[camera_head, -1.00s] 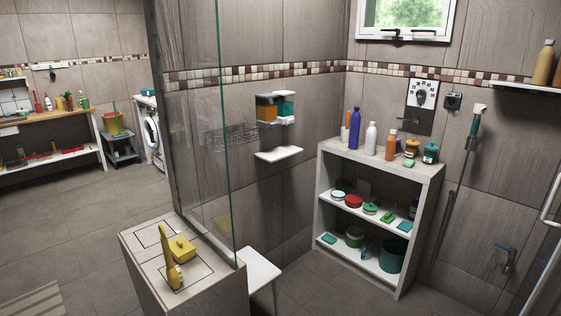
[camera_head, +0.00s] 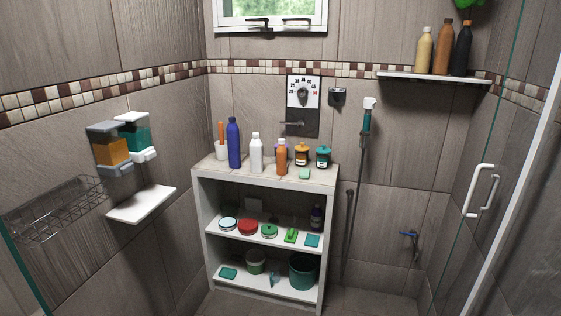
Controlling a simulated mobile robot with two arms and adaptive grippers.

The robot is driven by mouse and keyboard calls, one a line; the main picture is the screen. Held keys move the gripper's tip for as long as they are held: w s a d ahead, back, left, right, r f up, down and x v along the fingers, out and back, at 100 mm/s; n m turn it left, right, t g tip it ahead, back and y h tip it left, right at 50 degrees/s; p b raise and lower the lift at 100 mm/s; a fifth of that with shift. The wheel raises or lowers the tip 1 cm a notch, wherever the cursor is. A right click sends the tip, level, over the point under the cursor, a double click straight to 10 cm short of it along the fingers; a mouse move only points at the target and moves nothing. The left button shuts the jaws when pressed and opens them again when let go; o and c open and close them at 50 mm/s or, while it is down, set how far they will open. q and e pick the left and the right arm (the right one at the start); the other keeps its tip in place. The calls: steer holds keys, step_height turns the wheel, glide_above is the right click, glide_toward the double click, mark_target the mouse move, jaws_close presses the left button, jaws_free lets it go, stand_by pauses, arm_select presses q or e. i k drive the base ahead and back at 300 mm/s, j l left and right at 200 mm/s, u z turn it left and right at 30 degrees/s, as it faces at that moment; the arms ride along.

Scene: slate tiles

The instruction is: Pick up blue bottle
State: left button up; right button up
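The blue bottle (camera_head: 234,144) stands upright on top of the white and grey shelf unit (camera_head: 331,178), near its left end. A white cup holding an orange item (camera_head: 221,142) is just left of it. A white bottle (camera_head: 256,154) stands to its right. Nothing covers the front of the blue bottle. Neither of my grippers shows in the head view.
An orange bottle (camera_head: 282,158) and two jars share the unit's top; its lower shelves hold tins and pots. A wire basket (camera_head: 58,208) and small white shelf (camera_head: 141,204) jut from the left wall. A glass door with a white handle (camera_head: 479,190) is at right.

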mark_target(233, 129)
steer(key=i+z, duration=0.1)
steer(key=z, duration=0.15)
steer(key=i+j+z, duration=0.1)
steer(key=z, duration=0.15)
steer(key=i+u, duration=0.25)
steer(key=i, duration=0.95)
